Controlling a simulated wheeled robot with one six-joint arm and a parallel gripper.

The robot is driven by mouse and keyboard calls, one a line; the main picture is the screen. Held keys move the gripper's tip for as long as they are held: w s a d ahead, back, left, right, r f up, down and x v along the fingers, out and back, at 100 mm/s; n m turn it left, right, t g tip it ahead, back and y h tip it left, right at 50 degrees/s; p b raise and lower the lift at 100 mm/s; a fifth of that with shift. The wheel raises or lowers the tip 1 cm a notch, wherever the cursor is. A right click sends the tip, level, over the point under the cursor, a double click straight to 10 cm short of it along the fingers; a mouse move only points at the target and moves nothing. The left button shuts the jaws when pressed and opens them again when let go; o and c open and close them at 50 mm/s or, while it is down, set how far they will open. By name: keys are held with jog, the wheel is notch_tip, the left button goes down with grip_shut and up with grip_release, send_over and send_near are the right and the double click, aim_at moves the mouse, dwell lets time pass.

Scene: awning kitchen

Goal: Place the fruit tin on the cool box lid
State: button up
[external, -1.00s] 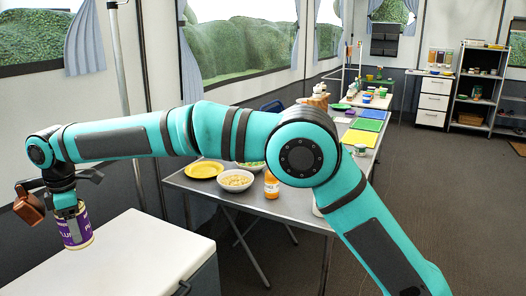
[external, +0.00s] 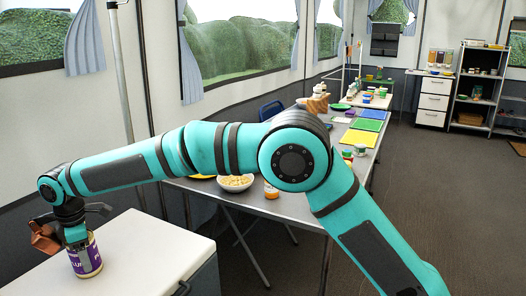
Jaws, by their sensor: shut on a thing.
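The fruit tin (external: 86,258) has a purple and white label and a pale rim at its base. It is upright at the left of the external view, at the white cool box lid (external: 150,250). Its base appears to be on the lid or very close above it; I cannot tell which. My gripper (external: 77,238) points down and is shut on the upper part of the tin. The gripper hides part of the tin's top.
A long grey table (external: 290,205) stands behind my arm, with a bowl of pale food (external: 235,183), an orange-labelled jar (external: 271,190) and coloured boards (external: 360,138). The lid's right part is clear. A pole (external: 122,100) stands behind the cool box.

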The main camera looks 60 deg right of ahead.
jog(key=shift+f, duration=0.1)
jog(key=o, duration=1.3)
notch_tip(320, 180, up, 12)
jog(key=shift+r, duration=0.1)
jog(key=shift+r, duration=0.1)
